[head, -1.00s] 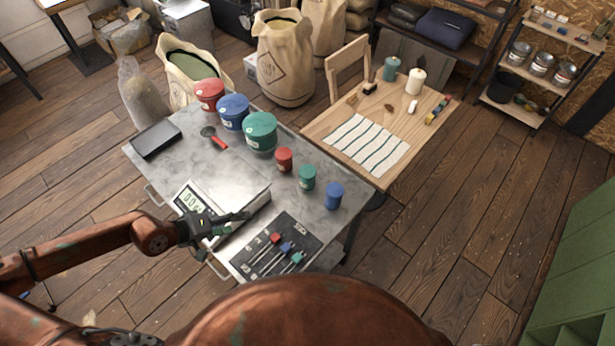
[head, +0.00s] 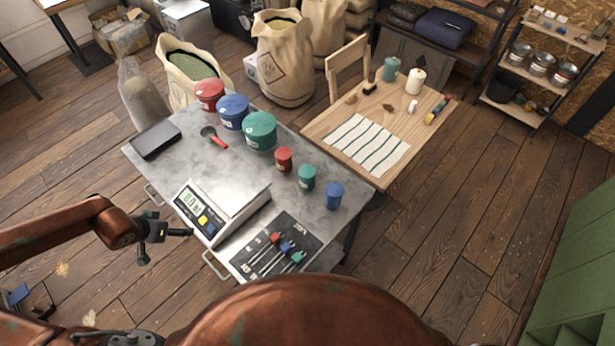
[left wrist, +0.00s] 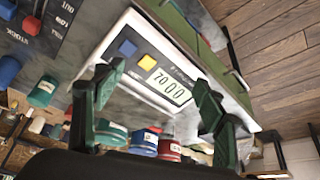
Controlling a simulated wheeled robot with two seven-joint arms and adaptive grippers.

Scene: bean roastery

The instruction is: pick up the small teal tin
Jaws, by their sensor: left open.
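The small teal tin (head: 307,177) stands upright on the grey metal table, between the small red tin (head: 284,159) and the small blue tin (head: 334,195). It also shows in the left wrist view (left wrist: 42,92), at the left. My left gripper (head: 167,246) is open and empty, off the table's near left edge beside the scale, well away from the tin. Its two fingers (left wrist: 158,110) are spread in the left wrist view, with the scale beyond them.
The scale (head: 237,207) stands between my left gripper and the small tins. A black mat (head: 298,228) with several colour-topped tools lies at the near side. Large red, blue and teal tins (head: 261,131) stand behind. A wooden table (head: 315,128) adjoins at right.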

